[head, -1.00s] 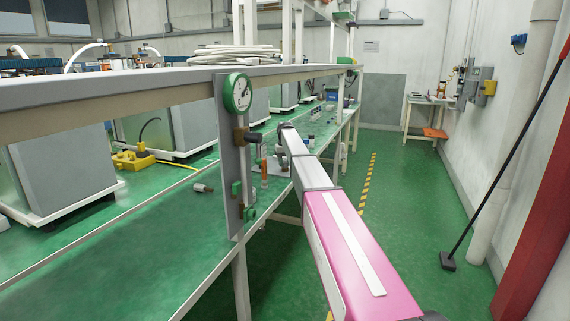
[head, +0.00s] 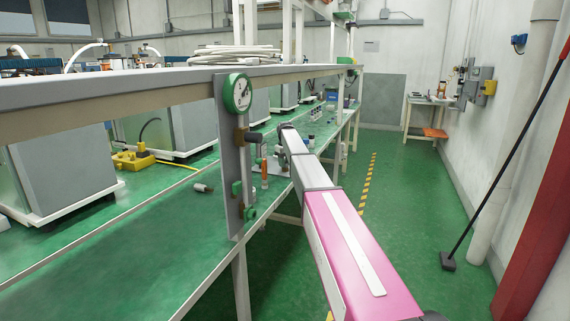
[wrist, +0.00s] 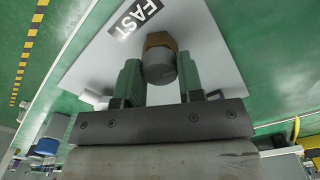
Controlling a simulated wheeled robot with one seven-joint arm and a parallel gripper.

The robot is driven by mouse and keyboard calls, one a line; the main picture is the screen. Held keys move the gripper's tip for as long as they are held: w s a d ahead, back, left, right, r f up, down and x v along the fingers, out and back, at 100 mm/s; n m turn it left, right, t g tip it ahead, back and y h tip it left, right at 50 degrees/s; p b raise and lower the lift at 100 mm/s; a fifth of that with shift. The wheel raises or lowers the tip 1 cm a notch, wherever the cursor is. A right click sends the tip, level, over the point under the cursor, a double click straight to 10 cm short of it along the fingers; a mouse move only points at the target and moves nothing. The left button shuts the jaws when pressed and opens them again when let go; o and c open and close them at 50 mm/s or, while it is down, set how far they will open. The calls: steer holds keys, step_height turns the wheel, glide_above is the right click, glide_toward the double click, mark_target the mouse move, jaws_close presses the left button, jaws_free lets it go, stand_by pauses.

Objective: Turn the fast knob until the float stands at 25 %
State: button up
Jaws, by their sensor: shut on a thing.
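The fingers cannot be made out clearly in the head view. An upright tube with orange in it (head: 264,167) stands right of the panel. A float and its reading are too small to tell.
A long green bench (head: 130,245) runs left of my arm, with a shelf edge above it. A small grey cylinder (head: 203,188) lies on the bench. A yellow device (head: 133,160) sits farther left. The green floor right of my arm is mostly clear.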

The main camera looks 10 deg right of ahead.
steer(key=o, duration=0.9)
steer(key=shift+r, duration=0.1)
step_height(320, 180, up, 11)
steer(key=shift+f, duration=0.15)
